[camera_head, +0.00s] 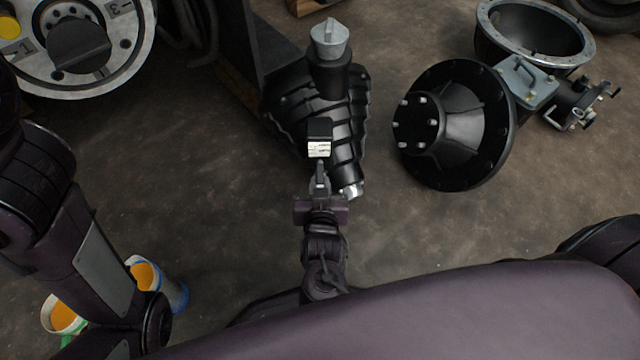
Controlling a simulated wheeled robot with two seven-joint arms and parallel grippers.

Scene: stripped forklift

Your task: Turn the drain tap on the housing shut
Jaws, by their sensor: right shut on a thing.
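A black ribbed housing (345,108) with a grey cap (330,40) on top stands on the floor at the upper middle. A small silver fitting (352,189) shows at its lower end. My right gripper (319,150) reaches up to the front of the housing and overlaps it in the picture. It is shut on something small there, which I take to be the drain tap. The gripper hides the tap, so its handle angle cannot be told. My left arm comes in at the left, with its gripper out of view.
A black flanged cone (458,125) and an open round casing (535,38) lie at right. A pale wheel-like part (118,62) stands upper left. Containers with orange insides (62,318) stand lower left. Bare floor lies left of the housing.

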